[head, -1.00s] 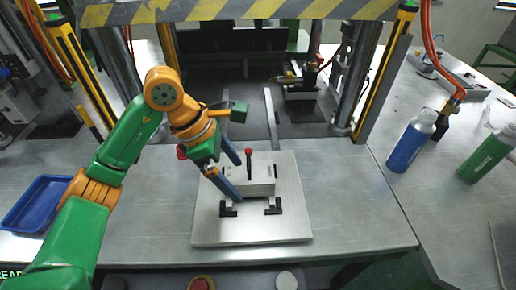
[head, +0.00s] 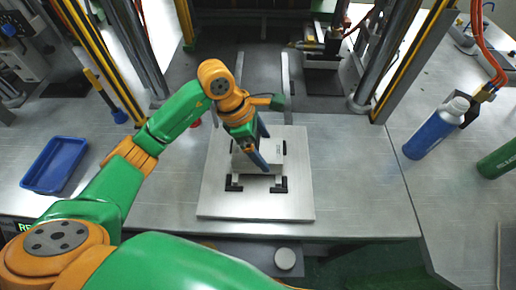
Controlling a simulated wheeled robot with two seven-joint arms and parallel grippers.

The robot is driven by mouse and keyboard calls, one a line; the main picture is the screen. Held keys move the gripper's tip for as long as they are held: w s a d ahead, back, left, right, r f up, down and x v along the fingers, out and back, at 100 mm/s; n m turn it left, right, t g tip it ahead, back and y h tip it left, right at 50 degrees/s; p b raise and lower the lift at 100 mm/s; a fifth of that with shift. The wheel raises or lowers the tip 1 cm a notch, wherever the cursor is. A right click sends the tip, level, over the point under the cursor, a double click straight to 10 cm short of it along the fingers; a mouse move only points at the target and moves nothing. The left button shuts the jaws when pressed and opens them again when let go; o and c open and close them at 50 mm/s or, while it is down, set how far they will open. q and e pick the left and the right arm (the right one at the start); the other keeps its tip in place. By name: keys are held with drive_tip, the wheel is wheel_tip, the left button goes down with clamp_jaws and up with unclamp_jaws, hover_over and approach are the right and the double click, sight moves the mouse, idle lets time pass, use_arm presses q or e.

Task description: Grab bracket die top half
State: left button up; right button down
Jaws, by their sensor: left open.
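The bracket die (head: 275,157) is a light grey metal block on a flat silver plate (head: 300,195). Black L-shaped clamps stand at its front corners. I cannot make out the line between its top half and what is below. My left gripper (head: 262,147) is open, its two blue-grey fingers pointing down over the top of the die. Whether the fingers touch the die I cannot tell. The red-knobbed post on the die is hidden behind the gripper. My right gripper is not in view.
A blue tray (head: 55,166) lies on the bench at left. A blue bottle (head: 432,133) and a green bottle (head: 497,161) are at right. Press columns (head: 405,65) stand behind the plate on both sides. The bench right of the plate is clear.

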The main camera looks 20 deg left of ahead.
use_arm(q)
clamp_jaws()
